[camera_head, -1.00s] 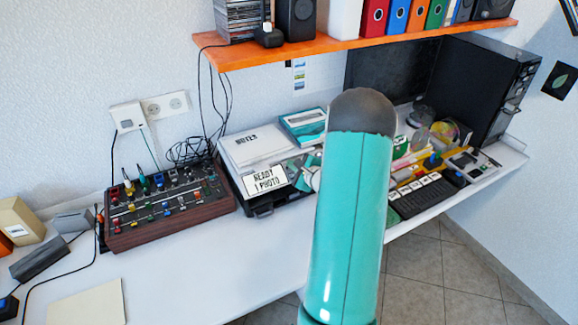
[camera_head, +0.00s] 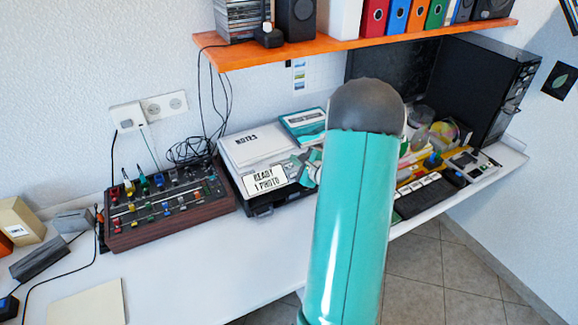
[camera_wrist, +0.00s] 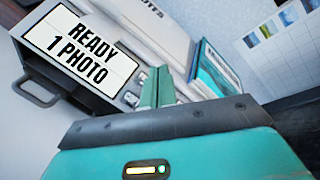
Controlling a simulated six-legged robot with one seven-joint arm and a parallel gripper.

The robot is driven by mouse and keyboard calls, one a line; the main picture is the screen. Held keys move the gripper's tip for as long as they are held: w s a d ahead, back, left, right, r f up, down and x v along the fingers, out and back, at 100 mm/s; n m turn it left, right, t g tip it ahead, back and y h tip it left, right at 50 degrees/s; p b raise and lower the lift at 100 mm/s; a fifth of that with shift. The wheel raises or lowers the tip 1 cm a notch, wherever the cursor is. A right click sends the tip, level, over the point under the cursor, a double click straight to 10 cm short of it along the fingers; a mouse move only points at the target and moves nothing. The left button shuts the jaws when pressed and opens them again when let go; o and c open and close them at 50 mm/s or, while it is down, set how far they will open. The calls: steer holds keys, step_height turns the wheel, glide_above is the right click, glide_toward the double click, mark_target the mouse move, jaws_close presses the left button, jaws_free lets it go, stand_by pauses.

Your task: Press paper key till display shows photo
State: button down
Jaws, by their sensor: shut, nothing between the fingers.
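The printer (camera_head: 236,178) stands on the desk. Its tilted white display (camera_head: 264,179) reads "READY 1 PHOTO" and is large in the wrist view (camera_wrist: 80,48). Small light keys (camera_wrist: 130,98) lie just right of the display in the wrist view; their labels cannot be read, so I cannot tell which is the paper key. My gripper (camera_wrist: 158,82) is shut and empty, its teal fingertips at the key panel right beside these keys. Whether they touch a key is hidden. In the head view my gripper (camera_head: 309,167) shows partly behind my arm.
A keyboard (camera_head: 428,195) lies to the right. An orange shelf (camera_head: 350,44) hangs above. The desk front (camera_head: 215,265) is clear.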

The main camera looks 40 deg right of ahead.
steer(key=shift+s+a+r, duration=0.1)
steer(key=shift+s+r, duration=0.2)
steer(key=shift+r, duration=0.25)
steer(key=shift+s+a+r, duration=0.1)
steer(key=shift+s+r, duration=0.15)
steer(key=shift+r, duration=0.25)
steer(key=w+a+r+n+g+y, duration=0.15)
steer(key=a+r+n+y, duration=0.4)
steer(key=a, duration=0.85)
steer(key=s+a+r+n+g+y, duration=0.1)
steer(key=a+r+n+g+y, duration=0.2)
steer(key=a+r+n, duration=0.8)
steer(key=s+a+f+n+g, duration=0.1)
steer(key=s+a+n+g, duration=0.1)
steer(key=s+a, duration=0.45)
steer(key=s+a+f+n+g, duration=0.2)
steer(key=s+a+n+g, duration=0.1)
steer(key=a, duration=0.6)
steer(key=s+r+n+h, duration=0.3)
steer(key=s+n+h, duration=0.3)
steer(key=s, duration=0.3)
steer(key=shift+a+r, duration=0.2)
steer(key=shift+r, duration=0.05)
